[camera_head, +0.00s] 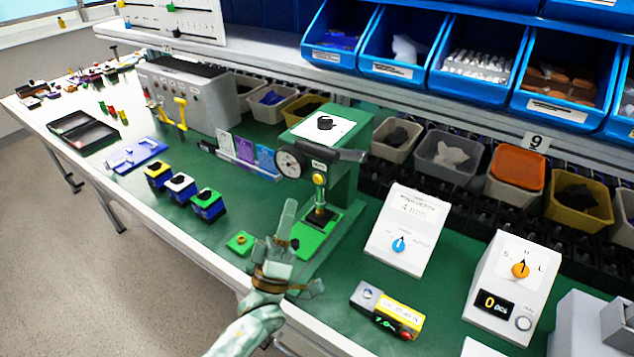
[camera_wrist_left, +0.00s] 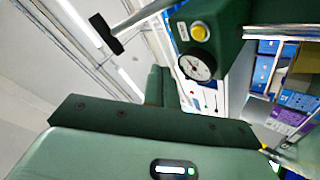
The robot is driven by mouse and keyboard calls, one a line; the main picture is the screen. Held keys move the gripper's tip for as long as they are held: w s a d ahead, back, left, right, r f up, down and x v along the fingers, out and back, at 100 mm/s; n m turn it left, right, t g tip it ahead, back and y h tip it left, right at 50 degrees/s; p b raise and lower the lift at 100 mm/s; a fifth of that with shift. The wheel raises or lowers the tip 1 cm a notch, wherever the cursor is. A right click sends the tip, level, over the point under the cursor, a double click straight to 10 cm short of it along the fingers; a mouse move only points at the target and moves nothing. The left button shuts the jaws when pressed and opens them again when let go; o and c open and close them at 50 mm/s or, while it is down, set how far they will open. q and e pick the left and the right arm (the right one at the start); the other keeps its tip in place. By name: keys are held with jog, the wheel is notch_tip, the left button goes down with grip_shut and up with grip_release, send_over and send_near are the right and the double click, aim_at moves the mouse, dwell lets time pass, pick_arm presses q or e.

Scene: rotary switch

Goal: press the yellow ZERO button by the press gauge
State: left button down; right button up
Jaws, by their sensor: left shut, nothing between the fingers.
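The green press (camera_head: 335,180) stands on the bench, with a round white dial gauge (camera_head: 290,163) on its head. The yellow button (camera_head: 319,166) is on the head beside the gauge. In the left wrist view the yellow button (camera_wrist_left: 199,32) and the gauge (camera_wrist_left: 197,66) both show clearly, apart from my gripper. My left gripper (camera_head: 290,206) is shut and empty, pointing up, in front of the press and below the gauge in the head picture. It does not appear to touch the button. My right gripper is not in view.
Small coloured blocks (camera_head: 181,187) stand left of the press. A grey control box (camera_head: 400,232) and a yellow-labelled box (camera_head: 387,310) stand to the right. Blue bins (camera_head: 400,48) line the shelf.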

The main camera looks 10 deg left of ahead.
aim_at(318, 179)
pick_arm(q)
jog(key=shift+w+d+b, duration=0.35)
jog(key=shift+w, duration=0.55)
jog(key=shift+w+d+b, duration=0.3)
jog(key=shift+w+b, duration=0.1)
jog(key=shift+w, duration=0.5)
jog(key=shift+w+d+b, duration=0.35)
jog(key=shift+w, duration=0.55)
jog(key=shift+w, duration=0.1)
jog(key=shift+w+d, duration=0.15)
jog(key=shift+w, duration=0.1)
jog(key=shift+w+d+b, duration=0.1)
jog(key=shift+w+b, duration=0.3)
dwell(0.5)
jog(key=shift+s, duration=0.2)
jog(key=shift+s+a+p, duration=0.25)
jog(key=shift+s+p, duration=0.25)
jog(key=shift+s, duration=0.1)
